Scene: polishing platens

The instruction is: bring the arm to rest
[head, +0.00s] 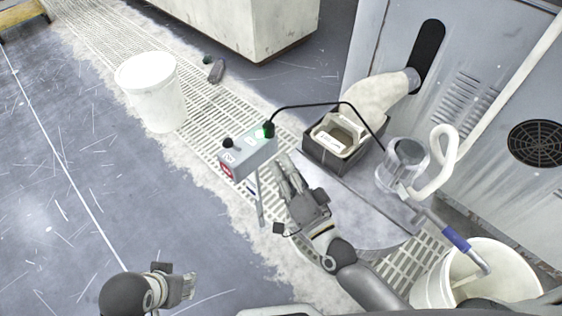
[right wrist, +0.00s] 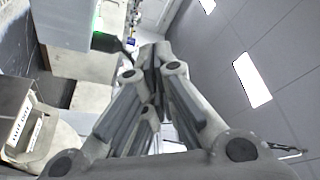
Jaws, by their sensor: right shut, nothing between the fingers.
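My right arm comes up from the bottom right and hides part of the platen. My left gripper (head: 186,284) is low at the bottom left, over bare floor. It is small and partly cut off, and its fingers cannot be made out.
A grey control box (head: 246,158) with a green light stands left of the right fingertips. Behind are a dark tray (head: 318,152) and a clear container (head: 403,165). White buckets stand at left (head: 152,92) and bottom right (head: 505,275). The blue-grey floor at left is open.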

